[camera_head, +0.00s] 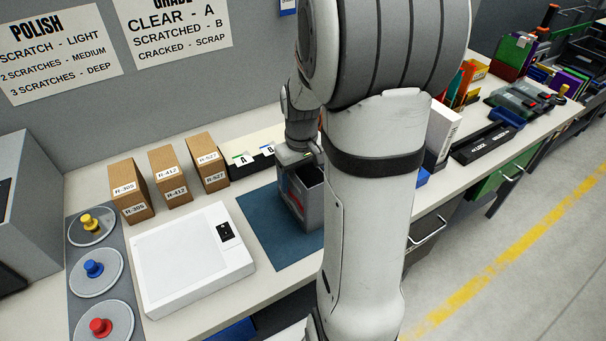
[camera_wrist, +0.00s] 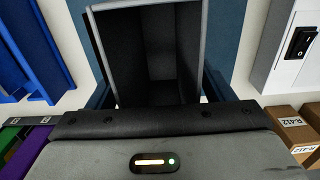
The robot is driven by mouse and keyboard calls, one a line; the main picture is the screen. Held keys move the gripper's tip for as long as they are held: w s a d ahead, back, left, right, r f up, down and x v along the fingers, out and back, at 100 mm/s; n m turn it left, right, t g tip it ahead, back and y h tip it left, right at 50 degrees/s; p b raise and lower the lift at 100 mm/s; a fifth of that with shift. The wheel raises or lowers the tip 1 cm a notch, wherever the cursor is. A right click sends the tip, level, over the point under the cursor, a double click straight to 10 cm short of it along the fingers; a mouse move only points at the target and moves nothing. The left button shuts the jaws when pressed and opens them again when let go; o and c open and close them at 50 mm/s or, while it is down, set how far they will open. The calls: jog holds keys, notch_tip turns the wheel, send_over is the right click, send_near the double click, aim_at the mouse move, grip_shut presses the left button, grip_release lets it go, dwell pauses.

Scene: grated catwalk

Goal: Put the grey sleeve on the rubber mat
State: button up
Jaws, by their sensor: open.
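The grey sleeve (camera_head: 313,205) is an upright, open-topped box with a dark inside. It stands on the blue rubber mat (camera_head: 262,227), near the middle of the bench, and my arm hides part of its right side. In the wrist view the sleeve (camera_wrist: 205,30) shows its open mouth and dark inner walls, with the blue mat (camera_wrist: 229,42) around it. My gripper (camera_head: 300,158) is at the sleeve's top. It is open, with its jaws beside the sleeve's walls; any contact is hard to tell.
A white scale (camera_head: 180,262) lies left of the mat. Labelled cartons (camera_head: 171,175) and an A/B sorter (camera_head: 247,160) stand behind. A white binder (camera_head: 440,130) and a black tray (camera_head: 492,143) lie to the right. A blue bin (camera_wrist: 35,45) shows in the wrist view.

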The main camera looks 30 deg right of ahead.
notch_tip(320, 180, up, 12)
jog(key=s+a+f+t, duration=0.1)
jog(key=s+a+t, duration=0.2)
jog(key=s+a, duration=0.8)
jog(key=shift+s+a+f, duration=0.25)
jog(key=shift+s+a, duration=0.15)
jog(key=shift+s, duration=0.3)
jog(key=shift+c, duration=0.5)
